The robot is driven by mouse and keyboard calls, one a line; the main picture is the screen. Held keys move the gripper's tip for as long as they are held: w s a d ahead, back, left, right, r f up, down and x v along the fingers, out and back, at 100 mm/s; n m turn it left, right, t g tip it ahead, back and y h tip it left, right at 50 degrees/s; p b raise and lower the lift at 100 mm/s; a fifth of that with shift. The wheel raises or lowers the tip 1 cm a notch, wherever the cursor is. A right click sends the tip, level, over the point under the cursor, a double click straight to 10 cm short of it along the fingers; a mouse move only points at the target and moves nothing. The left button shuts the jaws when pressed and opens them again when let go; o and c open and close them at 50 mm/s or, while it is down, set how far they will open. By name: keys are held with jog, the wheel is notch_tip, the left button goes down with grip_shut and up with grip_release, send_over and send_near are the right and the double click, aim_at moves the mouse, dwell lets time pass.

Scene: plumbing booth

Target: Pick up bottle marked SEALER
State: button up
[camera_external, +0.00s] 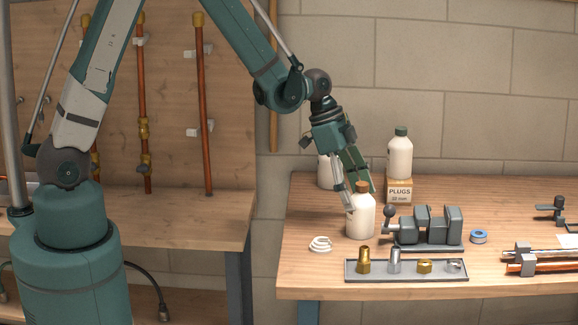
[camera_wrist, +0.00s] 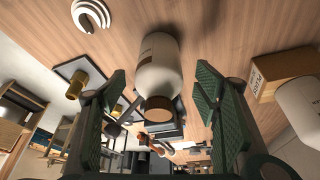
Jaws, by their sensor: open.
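A white bottle with a brown cap (camera_external: 360,217) stands on the workbench, and it also shows in the wrist view (camera_wrist: 157,68). Its label is turned mostly away and I cannot read it. My gripper (camera_external: 360,196) is at the cap and upper part of this bottle, with its fingers open on either side. In the wrist view the green fingers (camera_wrist: 159,80) are apart, with clear gaps to the bottle. A green-capped white bottle (camera_external: 399,157) stands on the PLUGS box. A third white bottle (camera_external: 325,172) is partly hidden behind my gripper. No SEALER marking is readable.
The PLUGS box (camera_external: 399,191) is behind the bottle. A grey vise (camera_external: 430,227) is close on its right, a white coil (camera_external: 320,244) on its left. A tray of fittings (camera_external: 406,278) lies in front. Blue tape (camera_external: 479,237) and clamped pipes (camera_external: 540,262) are further right.

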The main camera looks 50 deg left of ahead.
aim_at(361, 212)
jog(key=shift+x, duration=2.55)
jog(key=shift+c, duration=0.3)
jog(key=c, duration=1.2)
